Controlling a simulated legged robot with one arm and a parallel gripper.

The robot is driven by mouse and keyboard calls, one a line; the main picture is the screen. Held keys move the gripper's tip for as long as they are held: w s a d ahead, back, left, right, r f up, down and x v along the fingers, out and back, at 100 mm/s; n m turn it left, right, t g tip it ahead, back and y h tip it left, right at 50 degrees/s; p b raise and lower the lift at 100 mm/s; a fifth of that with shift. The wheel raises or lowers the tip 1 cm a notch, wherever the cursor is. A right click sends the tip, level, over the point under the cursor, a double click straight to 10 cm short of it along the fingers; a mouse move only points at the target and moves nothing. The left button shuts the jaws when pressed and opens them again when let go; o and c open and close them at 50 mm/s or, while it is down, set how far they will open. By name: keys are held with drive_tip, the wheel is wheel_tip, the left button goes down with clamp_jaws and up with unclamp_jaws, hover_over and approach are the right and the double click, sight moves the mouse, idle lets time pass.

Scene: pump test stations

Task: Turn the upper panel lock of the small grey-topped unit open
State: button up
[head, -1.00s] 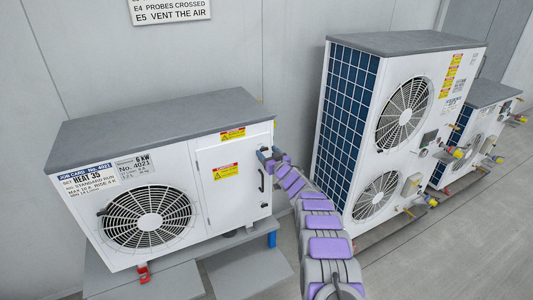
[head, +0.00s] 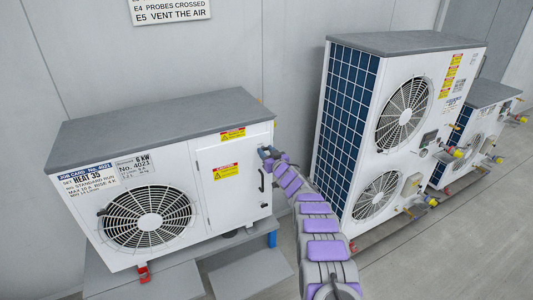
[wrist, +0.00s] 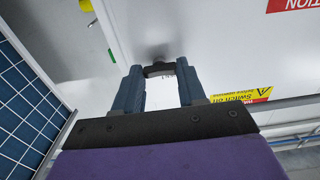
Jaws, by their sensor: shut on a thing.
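The small grey-topped unit (head: 155,125) stands at the left in the head view, with a white side panel (head: 218,200) beside its fan. A black handle (head: 262,181) is on the panel's right part. My gripper (head: 264,152) is at the panel's upper right edge, above the handle. In the wrist view my gripper (wrist: 159,72) is shut on a small dark lock (wrist: 158,70) that sits between the two blue-grey fingertips against the white panel. In the head view my gripper hides this lock, so its angle is hard to tell.
A tall unit (head: 385,50) with two fans and a blue grille stands to the right of my arm. A smaller unit (head: 483,95) is behind it. Grey floor (head: 420,265) is clear at the front right.

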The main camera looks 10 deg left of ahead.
drive_tip(key=c, duration=0.4)
drive_tip(key=shift+n, duration=0.3)
drive_tip(key=n+b, duration=0.1)
drive_tip(key=n, duration=0.2)
drive_tip(key=shift+n, duration=0.4)
drive_tip(key=n+b, duration=0.2)
drive_tip(key=n, duration=0.1)
drive_tip(key=shift+a+n, duration=0.1)
drive_tip(key=shift+n, duration=0.2)
drive_tip(key=n+b, duration=0.2)
drive_tip(key=n, duration=0.1)
drive_tip(key=n+b, duration=0.5)
drive_tip(key=n, duration=0.2)
drive_tip(key=shift+s+f+b, duration=0.1)
drive_tip(key=shift+f+b, duration=0.15)
drive_tip(key=shift+b, duration=0.1)
